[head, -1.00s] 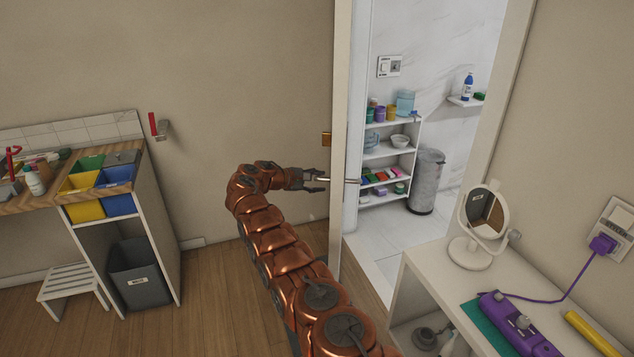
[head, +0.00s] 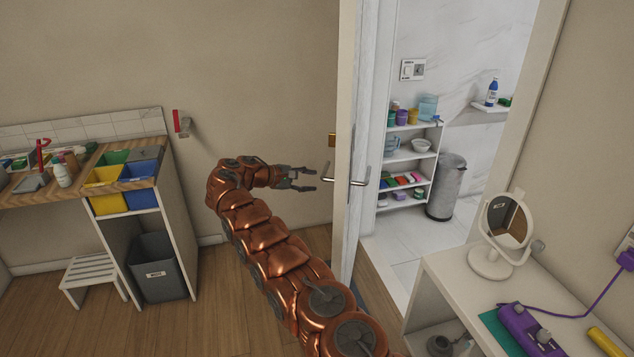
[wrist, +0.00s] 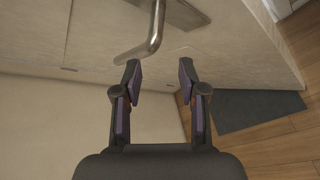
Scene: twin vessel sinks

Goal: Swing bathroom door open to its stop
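The bathroom door (head: 348,90) stands ajar and shows nearly edge-on in the head view, with the bathroom visible to its right. Silver lever handles show on both sides: one on the left face (head: 328,171) and one on the right (head: 358,182). My gripper (head: 314,179) is just left of the left handle, with its fingers apart and nothing between them. In the wrist view the gripper (wrist: 158,78) is open. The bent metal handle (wrist: 152,38) lies just beyond the fingertips, nearer the left one. I see no clear contact.
A counter with colored bins (head: 105,177) and a white step stool (head: 93,275) stand at left. A white table with a round mirror (head: 495,240) is at right. A red-handled wall fixture (head: 180,123) is behind my arm. A dark mat (wrist: 245,108) lies on the floor.

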